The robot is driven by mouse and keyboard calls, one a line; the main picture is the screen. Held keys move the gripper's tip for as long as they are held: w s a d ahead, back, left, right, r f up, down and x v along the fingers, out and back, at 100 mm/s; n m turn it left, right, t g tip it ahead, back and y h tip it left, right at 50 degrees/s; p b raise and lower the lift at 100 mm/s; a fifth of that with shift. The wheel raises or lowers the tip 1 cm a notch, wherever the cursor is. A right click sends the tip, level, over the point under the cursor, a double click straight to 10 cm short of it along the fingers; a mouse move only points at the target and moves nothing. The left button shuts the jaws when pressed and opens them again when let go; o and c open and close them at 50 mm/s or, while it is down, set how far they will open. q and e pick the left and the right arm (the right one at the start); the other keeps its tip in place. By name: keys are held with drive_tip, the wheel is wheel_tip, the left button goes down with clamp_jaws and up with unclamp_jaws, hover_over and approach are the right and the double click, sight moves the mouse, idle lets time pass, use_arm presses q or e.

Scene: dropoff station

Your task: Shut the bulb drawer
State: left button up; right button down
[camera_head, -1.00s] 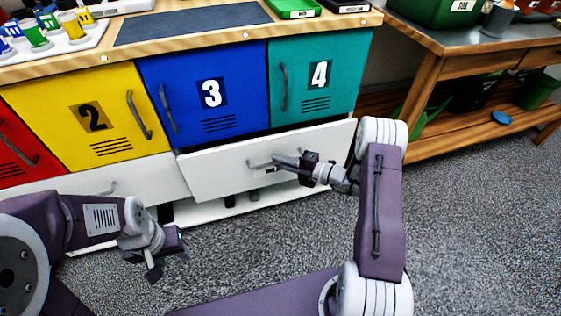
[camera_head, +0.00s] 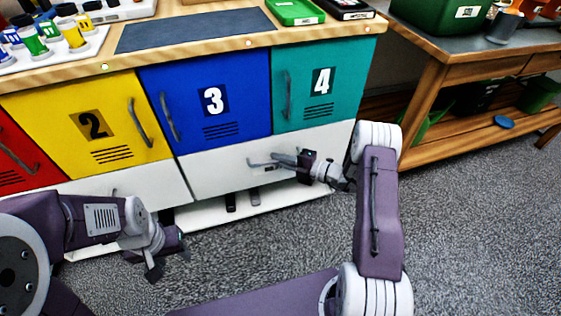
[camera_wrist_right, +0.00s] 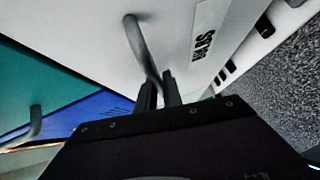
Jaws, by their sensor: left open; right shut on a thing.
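The bulb drawer (camera_head: 218,176) is the white drawer under the blue door 3 and teal door 4. Its front looks flush with the cabinet, with no visible gap above it in the head view. My right gripper (camera_head: 280,161) is shut on the drawer's grey bar handle (camera_head: 256,164). In the right wrist view the fingers (camera_wrist_right: 158,93) close around the lower end of the handle (camera_wrist_right: 145,45), beside a printed label (camera_wrist_right: 206,38) on the white front. My left gripper (camera_head: 170,262) is open and empty, low in front of the cabinet at left.
Another white drawer front (camera_head: 150,187) lies to the left under the yellow door 2 (camera_head: 95,122). A low white shelf (camera_head: 275,206) runs beneath. A wooden workbench (camera_head: 440,95) stands at right. The grey carpet (camera_head: 480,230) is clear.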

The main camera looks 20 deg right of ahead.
drive_tip(key=shift+w, duration=0.15)
drive_tip(key=c, duration=1.8)
unclamp_jaws()
drive_tip(key=shift+o, duration=0.2)
drive_tip(key=shift+r, duration=0.1)
drive_tip(key=shift+d+r, duration=0.1)
drive_tip(key=shift+d, duration=0.2)
drive_tip(key=f+p+v, duration=0.1)
drive_tip(key=p+v, duration=0.3)
drive_tip(key=v, duration=0.4)
drive_tip(key=shift+s+r, duration=0.4)
